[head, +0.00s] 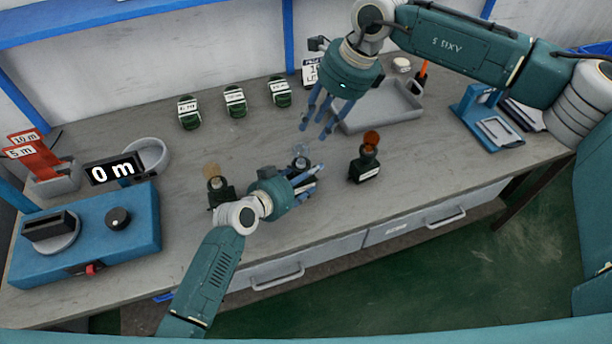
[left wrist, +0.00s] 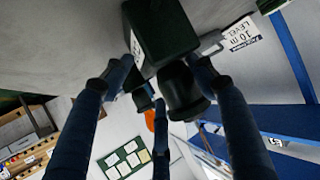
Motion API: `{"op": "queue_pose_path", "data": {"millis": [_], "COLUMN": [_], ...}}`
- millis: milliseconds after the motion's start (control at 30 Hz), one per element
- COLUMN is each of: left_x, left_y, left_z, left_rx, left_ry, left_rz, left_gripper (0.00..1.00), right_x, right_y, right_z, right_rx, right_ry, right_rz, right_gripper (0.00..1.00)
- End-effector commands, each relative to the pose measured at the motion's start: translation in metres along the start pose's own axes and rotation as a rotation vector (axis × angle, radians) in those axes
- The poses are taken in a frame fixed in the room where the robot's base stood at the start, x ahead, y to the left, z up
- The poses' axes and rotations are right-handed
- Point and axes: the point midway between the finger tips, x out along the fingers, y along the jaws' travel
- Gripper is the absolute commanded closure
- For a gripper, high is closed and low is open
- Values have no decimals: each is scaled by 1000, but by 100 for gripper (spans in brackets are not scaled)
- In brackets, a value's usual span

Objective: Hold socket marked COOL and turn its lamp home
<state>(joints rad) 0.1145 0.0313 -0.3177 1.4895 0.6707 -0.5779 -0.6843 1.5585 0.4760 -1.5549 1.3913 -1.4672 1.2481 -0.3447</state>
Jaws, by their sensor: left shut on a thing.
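Three dark sockets with lamps stand on the grey bench: a left one with an amber lamp (head: 211,171), a middle one with a clear lamp (head: 301,151), and a right one with an orange-red lamp (head: 371,138). Their markings are too small to read. My left gripper (head: 314,180) is shut on the middle socket, partly hiding it. In the left wrist view this dark socket (left wrist: 165,30) with a white label sits between the fingers. My right gripper (head: 316,126) is open and empty, above and slightly right of the clear lamp, pointing down.
Several dark green labelled items (head: 235,101) stand behind. A grey tray (head: 382,122) lies at the back right, near a blue stand (head: 490,128).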

Motion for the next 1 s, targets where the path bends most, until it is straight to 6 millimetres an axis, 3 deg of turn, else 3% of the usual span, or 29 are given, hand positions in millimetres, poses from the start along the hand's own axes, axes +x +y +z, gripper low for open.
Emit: {"op": "queue_pose_path", "data": {"millis": [67,167,267,367,433,567,700,800,900,1000], "left_x": [0,0,0,0,0,0,0,0,0,0], "left_y": [0,0,0,0,0,1,1,1,1,1], "left_z": [1,1,2,2,2,2,3,3,3,3], "left_rx": [0,0,-1,-1,-1,-1,-1,-1,-1,-1], "left_ry": [-2,-2,-3,-3,-3,-4,-5,-5,-6,-6], "left_rz": [1,1,1,1,1,1,2,2,2,2], "left_gripper": [72,72,73,73,73,73,73,73,73,73], "right_x": [0,0,-1,-10,-25,-77,-147,-192,-224,-239], "right_y": [0,2,9,24,34,36,6,-33,-82,-133], "right_z": [0,4,24,68,110,189,245,262,260,241], "right_rx": [0,1,12,46,90,232,456,658,895,1163], "right_ry": [0,-12,-86,-247,-406,-737,-1064,-1262,-1421,-1530], "right_rz": [0,6,35,97,152,250,322,352,364,358], "right_gripper": [69,49,48,48,48,48,48,48,48,48]}}
